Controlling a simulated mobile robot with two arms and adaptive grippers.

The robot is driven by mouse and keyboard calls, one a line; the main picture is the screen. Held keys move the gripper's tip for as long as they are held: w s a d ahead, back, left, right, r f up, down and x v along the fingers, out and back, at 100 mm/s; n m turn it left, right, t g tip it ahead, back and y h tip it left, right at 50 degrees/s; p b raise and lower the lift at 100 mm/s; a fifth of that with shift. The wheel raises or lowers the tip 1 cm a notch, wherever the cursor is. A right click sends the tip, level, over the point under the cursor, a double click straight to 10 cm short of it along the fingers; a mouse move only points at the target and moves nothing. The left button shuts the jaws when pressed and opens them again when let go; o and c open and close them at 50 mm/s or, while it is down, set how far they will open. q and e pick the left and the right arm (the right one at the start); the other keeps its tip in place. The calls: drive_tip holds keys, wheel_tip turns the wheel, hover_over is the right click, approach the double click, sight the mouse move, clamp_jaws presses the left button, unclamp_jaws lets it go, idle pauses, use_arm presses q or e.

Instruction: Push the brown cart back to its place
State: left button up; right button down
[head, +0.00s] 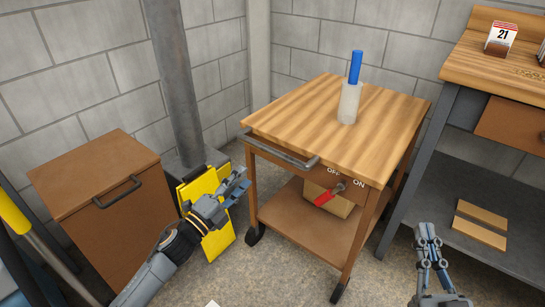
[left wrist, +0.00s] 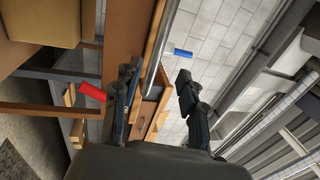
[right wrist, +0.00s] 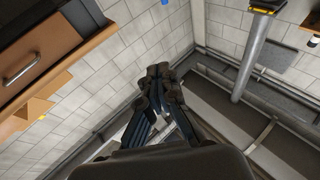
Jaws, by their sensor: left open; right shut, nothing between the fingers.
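The brown cart (head: 335,118) has a striped wood top, a lower shelf and dark casters. It stands in the middle of the head view, beside the workbench. Its grey bar handle (head: 280,150) runs along the near left side. My left gripper (head: 240,182) is open and empty, left of and below the handle. In the left wrist view the handle (left wrist: 160,40) shows beyond and between the fingertips (left wrist: 156,76); contact is not visible. My right gripper (head: 428,231) is shut and empty, in front of the bench; its fingers also show in the right wrist view (right wrist: 160,72).
A blue-topped translucent cylinder (head: 349,102) stands on the cart. A red lever (head: 327,197) is on its front. A workbench (head: 457,67) is right, a brown cabinet (head: 95,172) left. A grey post (head: 175,75) and yellow panel (head: 217,240) stand between cabinet and cart.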

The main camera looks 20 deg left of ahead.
sight(267, 150)
use_arm(q)
drive_tip(key=b+x, duration=0.2)
drive_tip(key=x, duration=0.9)
drive_tip(key=shift+w, duration=0.45)
drive_tip(key=shift+w+d+r, duration=0.15)
drive_tip(key=shift+w+d, duration=0.1)
drive_tip(key=shift+w, duration=0.25)
use_arm(e)
drive_tip(key=s+r+t+y, duration=0.2)
drive_tip(key=s+r+t, duration=0.2)
drive_tip(key=r, duration=0.3)
drive_tip(key=shift+s+t, duration=0.4)
drive_tip(key=shift+t, duration=0.3)
drive_tip(key=shift+d, duration=0.1)
use_arm(q)
clamp_jaws()
